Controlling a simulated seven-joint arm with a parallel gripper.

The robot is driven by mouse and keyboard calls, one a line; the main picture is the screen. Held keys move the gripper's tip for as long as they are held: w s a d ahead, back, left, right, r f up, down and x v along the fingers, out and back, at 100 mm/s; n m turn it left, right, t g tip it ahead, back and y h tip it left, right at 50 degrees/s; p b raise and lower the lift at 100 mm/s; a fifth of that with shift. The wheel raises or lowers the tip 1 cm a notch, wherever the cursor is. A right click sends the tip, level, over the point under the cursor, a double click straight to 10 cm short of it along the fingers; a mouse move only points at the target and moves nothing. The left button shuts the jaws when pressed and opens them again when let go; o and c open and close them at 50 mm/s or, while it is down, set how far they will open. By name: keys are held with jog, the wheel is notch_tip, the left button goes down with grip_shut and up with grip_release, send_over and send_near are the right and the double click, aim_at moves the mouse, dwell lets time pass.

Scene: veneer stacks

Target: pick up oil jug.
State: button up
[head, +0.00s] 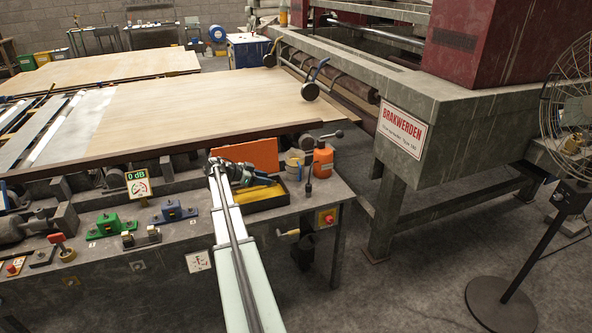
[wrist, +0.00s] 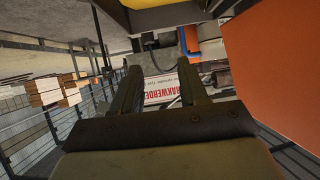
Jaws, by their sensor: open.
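The oil jug appears to be the orange jug with a dark cap (head: 323,162), standing upright on the bench near its right end. My gripper (head: 240,174) is to the left of it, over the bench by a black tray, with a clear gap between them. In the wrist view my gripper (wrist: 159,70) shows two dark fingers spread apart with nothing between them. A small orange patch beyond the fingers in that view may be the jug, but I cannot tell.
A light tub (head: 294,164) stands just left of the jug, and an orange panel (head: 250,153) stands behind the gripper. The black tray (head: 268,204) holds something yellow. A dark upright tool (head: 308,178) stands before the jug. A large press frame (head: 440,115) rises at right.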

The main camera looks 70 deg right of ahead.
aim_at(296, 168)
jog(key=shift+h, duration=0.6)
jog(key=w+x, duration=0.1)
jog(key=x, duration=0.4)
jog(key=d+x, duration=0.1)
jog(key=x, duration=0.4)
jog(key=w+d+r+x, duration=0.1)
jog(key=x, duration=0.4)
jog(key=shift+w+d, duration=0.25)
jog(key=shift+w, duration=0.05)
jog(key=shift+x, duration=2.6)
jog(key=shift+d+r, duration=0.1)
jog(key=shift+r, duration=0.05)
grip_shut()
